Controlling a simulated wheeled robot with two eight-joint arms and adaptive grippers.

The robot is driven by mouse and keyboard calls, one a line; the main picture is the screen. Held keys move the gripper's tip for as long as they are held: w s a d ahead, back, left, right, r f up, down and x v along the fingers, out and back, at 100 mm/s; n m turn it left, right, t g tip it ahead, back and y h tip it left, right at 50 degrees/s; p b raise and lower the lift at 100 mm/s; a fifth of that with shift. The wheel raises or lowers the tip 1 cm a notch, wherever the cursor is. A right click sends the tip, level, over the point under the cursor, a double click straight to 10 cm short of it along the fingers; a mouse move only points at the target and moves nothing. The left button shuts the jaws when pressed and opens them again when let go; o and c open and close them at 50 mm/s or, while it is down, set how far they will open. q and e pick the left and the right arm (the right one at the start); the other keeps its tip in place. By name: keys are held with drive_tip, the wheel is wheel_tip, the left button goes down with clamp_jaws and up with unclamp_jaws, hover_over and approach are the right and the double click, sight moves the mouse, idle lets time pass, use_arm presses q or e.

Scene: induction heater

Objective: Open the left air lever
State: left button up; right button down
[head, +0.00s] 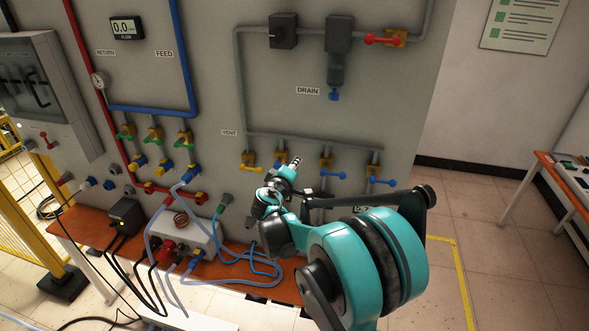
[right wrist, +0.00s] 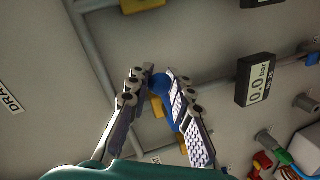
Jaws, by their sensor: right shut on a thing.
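My right gripper (head: 292,166) is at the row of valves low on the grey panel. In the right wrist view the right gripper (right wrist: 163,84) has its fingers closed on a blue lever (right wrist: 160,84) with a yellow valve body (right wrist: 156,106) behind it. In the head view my gripper hides most of this valve, which sits left of two free blue levers, the middle one (head: 333,175) and the right one (head: 381,181). It appears to be the left air lever. My left gripper is not in view.
A yellow-handled valve (head: 250,163) under the VENT label sits just left of my right gripper. A 0.0 bar display (right wrist: 258,80) is near the gripper in the wrist view. Below are a heater box (head: 187,238), hoses and cables on the brown bench.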

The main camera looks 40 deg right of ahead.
sight(275, 163)
drive_tip(key=n, duration=0.1)
drive_tip(key=r+n, duration=0.1)
drive_tip(key=r+n+h+b, duration=0.1)
drive_tip(key=shift+w+a+n+g, duration=0.25)
drive_tip(key=shift+w+n+g, duration=0.05)
drive_tip(key=shift+w, duration=0.05)
drive_tip(key=n, duration=0.1)
drive_tip(key=w+a+r+n+b, duration=0.1)
drive_tip(key=n, duration=0.1)
drive_tip(key=shift+r+g+h, duration=0.25)
drive_tip(key=shift+g+h, duration=0.05)
drive_tip(key=shift+h, duration=0.1)
drive_tip(key=n, duration=0.1)
drive_tip(key=w+a+r+n+b, duration=0.1)
drive_tip(key=n, duration=0.1)
drive_tip(key=shift+h, duration=0.4)
drive_tip(key=shift+w+a+r+n+h+b, duration=0.1)
drive_tip(key=shift+w+a+n+h+b, duration=0.2)
drive_tip(key=shift+n, duration=0.4)
drive_tip(key=shift+w+a+r+n+h+b, duration=0.15)
drive_tip(key=shift+w+n+b, duration=0.2)
drive_tip(key=shift+n, duration=0.35)
drive_tip(key=shift+w+a+f+n+h+b, duration=0.15)
drive_tip(key=shift+w+a+n+b, duration=0.15)
drive_tip(key=shift+n, duration=0.4)
drive_tip(key=shift+r, duration=0.1)
drive_tip(key=c, duration=1.3)
unclamp_jaws()
drive_tip(key=shift+c, duration=0.2)
